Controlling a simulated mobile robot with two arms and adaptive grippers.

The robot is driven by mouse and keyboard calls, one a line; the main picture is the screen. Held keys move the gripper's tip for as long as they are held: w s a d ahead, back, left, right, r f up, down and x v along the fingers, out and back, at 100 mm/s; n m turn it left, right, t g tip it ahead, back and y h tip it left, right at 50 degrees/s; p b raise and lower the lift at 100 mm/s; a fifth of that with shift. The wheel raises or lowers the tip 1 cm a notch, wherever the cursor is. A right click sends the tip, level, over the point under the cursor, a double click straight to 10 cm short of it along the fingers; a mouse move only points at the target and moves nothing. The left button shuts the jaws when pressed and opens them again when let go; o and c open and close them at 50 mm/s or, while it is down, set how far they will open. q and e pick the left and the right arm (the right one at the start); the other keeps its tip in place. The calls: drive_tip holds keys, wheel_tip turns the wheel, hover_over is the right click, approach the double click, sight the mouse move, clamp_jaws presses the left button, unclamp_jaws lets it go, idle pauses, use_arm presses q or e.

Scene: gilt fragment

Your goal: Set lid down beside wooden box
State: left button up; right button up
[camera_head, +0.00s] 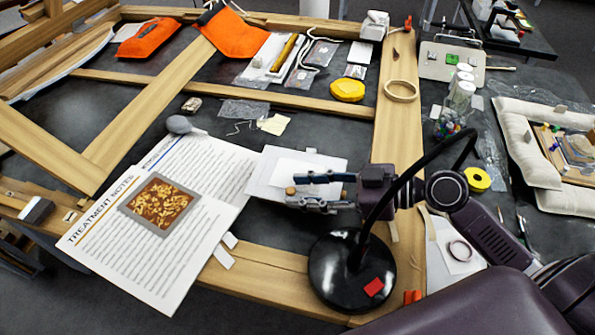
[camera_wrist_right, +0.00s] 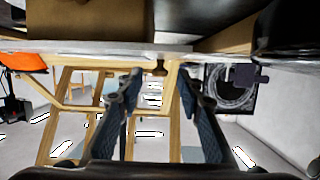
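My right gripper (camera_head: 292,189) is over the white sheets (camera_head: 263,175) near the middle of the table, with its two fingers apart. A small brown wooden knob (camera_head: 290,190) shows between its fingertips. In the right wrist view the knob (camera_wrist_right: 160,68) sits between the two fingertips, with a gap on each side. I cannot tell whether the knob belongs to the lid. No wooden box or lid can be made out clearly. A brown block (camera_wrist_right: 90,20) fills the upper left of the right wrist view, and I cannot tell what it is. My left gripper is not in view.
A black lamp base (camera_head: 340,285) stands close in front of my right gripper, and its bent neck rises beside my wrist. Printed treatment notes (camera_head: 110,245) lie to the left. A yellow lump (camera_head: 347,90), a wooden ring (camera_head: 401,90) and glass jars (camera_head: 461,95) stand farther back.

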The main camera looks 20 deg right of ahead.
drive_tip(key=shift+x, duration=0.75)
drive_tip(key=shift+c, duration=0.3)
clamp_jaws()
